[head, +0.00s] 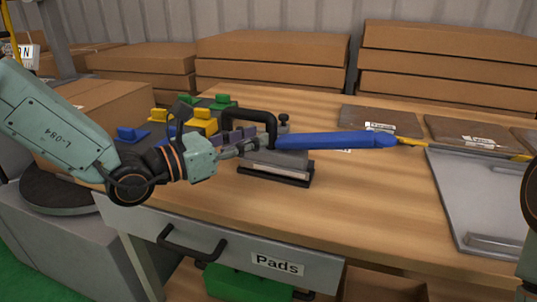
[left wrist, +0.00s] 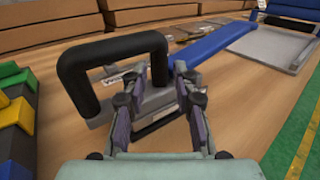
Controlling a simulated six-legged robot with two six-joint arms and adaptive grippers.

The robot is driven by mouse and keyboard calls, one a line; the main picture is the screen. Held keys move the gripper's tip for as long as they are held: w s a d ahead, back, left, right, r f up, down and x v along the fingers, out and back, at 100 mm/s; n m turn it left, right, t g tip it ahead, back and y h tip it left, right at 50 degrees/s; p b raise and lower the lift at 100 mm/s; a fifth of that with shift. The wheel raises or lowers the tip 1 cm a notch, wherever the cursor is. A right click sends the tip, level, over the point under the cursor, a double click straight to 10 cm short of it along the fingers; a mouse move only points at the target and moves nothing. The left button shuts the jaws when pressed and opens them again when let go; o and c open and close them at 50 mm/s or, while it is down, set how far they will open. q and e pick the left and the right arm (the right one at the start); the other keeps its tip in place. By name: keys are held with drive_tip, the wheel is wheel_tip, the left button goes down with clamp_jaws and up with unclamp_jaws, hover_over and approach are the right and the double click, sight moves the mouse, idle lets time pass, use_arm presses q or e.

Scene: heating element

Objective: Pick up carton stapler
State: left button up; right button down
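The tool that fits the carton stapler lies on the wooden table, with a grey body (head: 280,160), a black loop handle (head: 262,117) and a long blue lever (head: 335,140) pointing right. In the left wrist view the black handle (left wrist: 80,95) rises at left and the blue lever (left wrist: 222,40) runs away up right. My left gripper (head: 238,149) is at the left end of the grey body, below the handle. In the left wrist view its fingers (left wrist: 157,90) are spread, with the grey body beyond and between them. Contact cannot be told. My right gripper is out of view.
A cardboard box (head: 100,110) is at left. Flat brown packs (head: 382,120) and a grey metal plate (head: 470,195) lie at right. The table front below the tool is clear, above a drawer labelled Pads (head: 278,264).

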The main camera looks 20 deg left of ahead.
sight(271, 148)
use_arm(q)
drive_tip(key=shift+w+d, duration=0.1)
drive_tip(key=shift+d, duration=0.05)
drive_tip(key=b+x, duration=0.2)
drive_tip(key=x, duration=0.1)
drive_tip(key=shift+w+d+f, duration=0.15)
drive_tip(key=shift+w+f, duration=0.1)
drive_tip(key=shift+f, duration=0.15)
drive_tip(key=shift+w+d+r, duration=0.15)
drive_tip(key=shift+w+d, duration=0.25)
drive_tip(key=shift+w, duration=0.15)
clamp_jaws()
drive_tip(key=shift+r, duration=0.25)
